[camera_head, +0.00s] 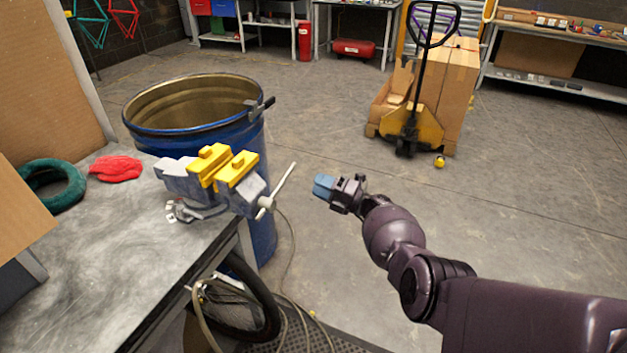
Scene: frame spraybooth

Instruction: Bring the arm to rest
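My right arm reaches in from the lower right, and its dark purple links extend over the open floor. My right gripper (324,186) is at the end of it, with light blue fingertips pointing left. The fingertips look close together, and I see nothing held between them. The gripper is in the air to the right of the bench vise (222,180), apart from its handle. My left gripper is not in view.
The workbench (120,255) at left carries the vise, a red cloth (116,169) and a green ring (58,190). A blue drum (262,150) stands behind the vise. A pallet jack (412,128) with boxes stands farther back. The middle floor is clear.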

